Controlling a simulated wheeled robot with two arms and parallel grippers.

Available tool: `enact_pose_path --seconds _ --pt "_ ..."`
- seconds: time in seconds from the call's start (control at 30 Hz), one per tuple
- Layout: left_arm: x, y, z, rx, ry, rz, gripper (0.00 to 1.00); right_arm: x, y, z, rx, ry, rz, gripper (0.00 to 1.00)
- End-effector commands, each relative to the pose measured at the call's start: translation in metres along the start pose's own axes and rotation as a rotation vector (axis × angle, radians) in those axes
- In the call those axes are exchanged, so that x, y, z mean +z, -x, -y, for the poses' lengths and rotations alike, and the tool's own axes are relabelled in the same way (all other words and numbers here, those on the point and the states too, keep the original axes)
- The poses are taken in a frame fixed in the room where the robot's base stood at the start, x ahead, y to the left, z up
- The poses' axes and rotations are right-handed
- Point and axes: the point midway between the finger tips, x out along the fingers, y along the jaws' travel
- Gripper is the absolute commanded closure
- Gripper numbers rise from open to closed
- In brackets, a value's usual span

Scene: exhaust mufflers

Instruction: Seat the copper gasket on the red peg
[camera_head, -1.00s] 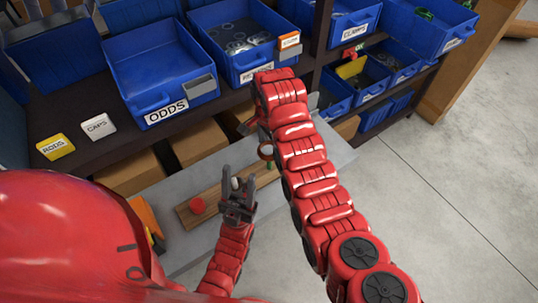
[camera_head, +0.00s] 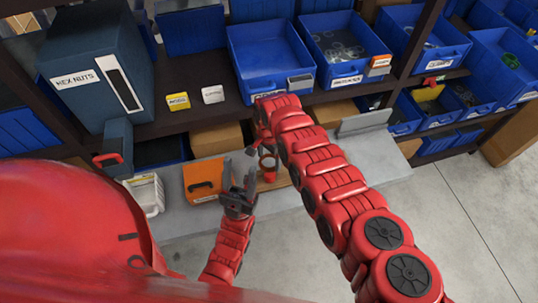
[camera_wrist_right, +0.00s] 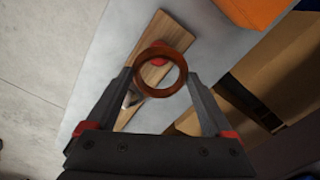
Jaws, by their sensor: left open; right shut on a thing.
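The copper gasket (camera_wrist_right: 181,88) is an open ring, held upright between the fingertips of my right gripper (camera_wrist_right: 160,78). It also shows in the head view (camera_head: 267,163). The red peg (camera_wrist_right: 157,62) shows through and behind the ring in the right wrist view, on a wooden board (camera_wrist_right: 168,33). In the head view the red peg (camera_head: 268,176) appears just below the ring; whether they touch cannot be told. My left gripper (camera_head: 238,174) is open and empty, left of the ring. My arms hide most of the board in the head view.
A grey-white peg (camera_wrist_right: 130,98) stands on the board. The grey bench (camera_head: 365,165) carries an orange case (camera_head: 203,180) and a white container (camera_head: 146,193) at the left. Blue bins (camera_head: 270,55) line the shelf behind. The bench's right part is mostly clear.

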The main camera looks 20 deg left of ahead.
Motion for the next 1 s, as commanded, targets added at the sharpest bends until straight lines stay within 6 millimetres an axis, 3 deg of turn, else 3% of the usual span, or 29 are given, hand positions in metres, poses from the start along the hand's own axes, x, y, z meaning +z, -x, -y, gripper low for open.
enact_pose_path --seconds 0.3,0.8,1.0 --pt "0.0 0.002 0.0 0.0 0.0 0.0 0.5 0.001 -0.002 0.0 0.0 0.0 0.001 0.68" --pt "0.008 0.048 -0.002 0.0 0.0 0.0 0.5 0.001 -0.049 0.0 0.0 0.0 0.0 0.68" --pt "0.01 0.057 -0.003 0.0 0.0 0.0 0.5 0.001 -0.059 0.0 0.0 0.0 0.0 0.68"
